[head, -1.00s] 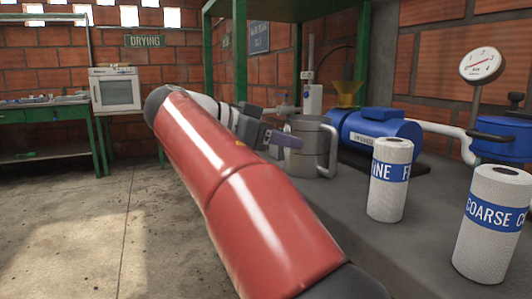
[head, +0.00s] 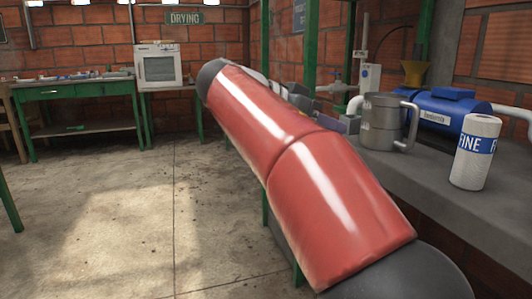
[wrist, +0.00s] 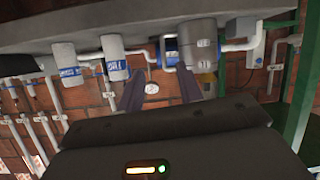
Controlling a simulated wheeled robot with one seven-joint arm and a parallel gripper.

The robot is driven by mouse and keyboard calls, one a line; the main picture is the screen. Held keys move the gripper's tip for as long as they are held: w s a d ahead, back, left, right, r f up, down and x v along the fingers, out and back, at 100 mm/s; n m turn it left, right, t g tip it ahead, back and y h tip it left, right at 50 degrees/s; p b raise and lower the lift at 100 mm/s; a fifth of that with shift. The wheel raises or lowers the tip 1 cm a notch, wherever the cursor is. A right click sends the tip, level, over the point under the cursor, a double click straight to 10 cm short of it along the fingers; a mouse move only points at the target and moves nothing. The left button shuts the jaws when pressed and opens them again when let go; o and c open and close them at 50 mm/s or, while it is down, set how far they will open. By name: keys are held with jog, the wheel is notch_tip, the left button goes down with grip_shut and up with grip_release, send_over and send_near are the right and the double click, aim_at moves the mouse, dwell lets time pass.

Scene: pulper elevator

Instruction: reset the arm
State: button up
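My red arm (head: 290,165) stretches from the lower right up to the middle of the head view. My gripper hangs beyond it, mostly hidden by the arm; a purple finger (head: 345,123) shows just left of the grey metal jug (head: 380,122). In the wrist view, which looks upside down, the two purple fingers of my gripper (wrist: 160,85) stand apart with nothing held between them. The jug also shows in the wrist view (wrist: 200,45), beyond the fingers. I cannot tell whether a finger touches it.
A grey counter (head: 430,170) runs along the right with a white FINE roll (head: 475,152) and a blue machine (head: 450,108). Green posts rise near the arm. A white oven (head: 158,66) and green table (head: 80,90) stand at the back. The floor on the left is clear.

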jog(key=s+d+f+n+y+p, duration=0.3)
jog(key=s+d+f+n+y, duration=0.35)
jog(key=d+f, duration=0.25)
jog(key=s+a+f+n+y+p, duration=0.2)
jog(key=s+f+n+y, duration=0.1)
jog(key=s+f, duration=0.4)
jog(key=s+a+f+n+y+p, duration=0.1)
jog(key=s+a+f+n+y, duration=0.1)
jog(key=s+f, duration=0.5)
jog(key=shift+s+a+n+t+y+p, duration=0.25)
jog(key=shift+s+n+t+y+p, duration=0.25)
jog(key=shift+s, duration=0.75)
